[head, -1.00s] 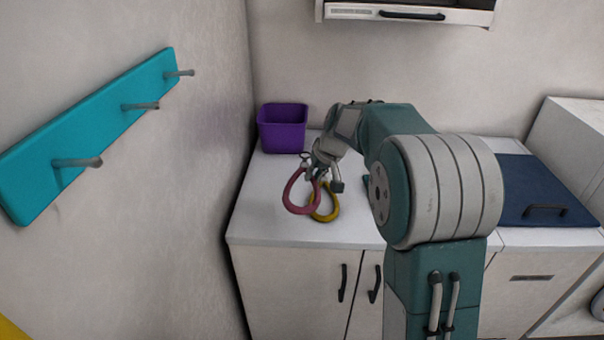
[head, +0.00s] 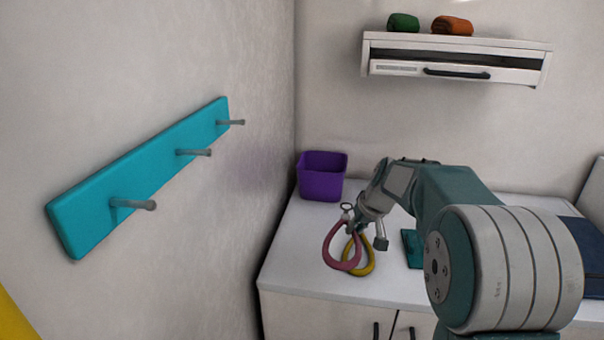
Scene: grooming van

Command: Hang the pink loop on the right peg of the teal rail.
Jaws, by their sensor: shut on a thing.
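The teal rail (head: 150,170) is fixed to the left wall with three grey pegs, all bare. Its right peg (head: 231,122) is the farthest from me, near the wall corner. My gripper (head: 352,222) is over the white counter, shut on the top end of the pink loop (head: 328,250). The loop's round part hangs below the fingers; I cannot tell whether it touches the counter. A yellow loop (head: 372,262) shows just behind and to the right of it, partly covered by the pink one. The fingertips are small and partly hidden.
A purple bin (head: 322,178) stands at the back left of the counter (head: 295,262). A teal flat item (head: 412,250) lies right of the loops. A wall cabinet (head: 455,62) carries a green and an orange roll. The space before the rail is clear.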

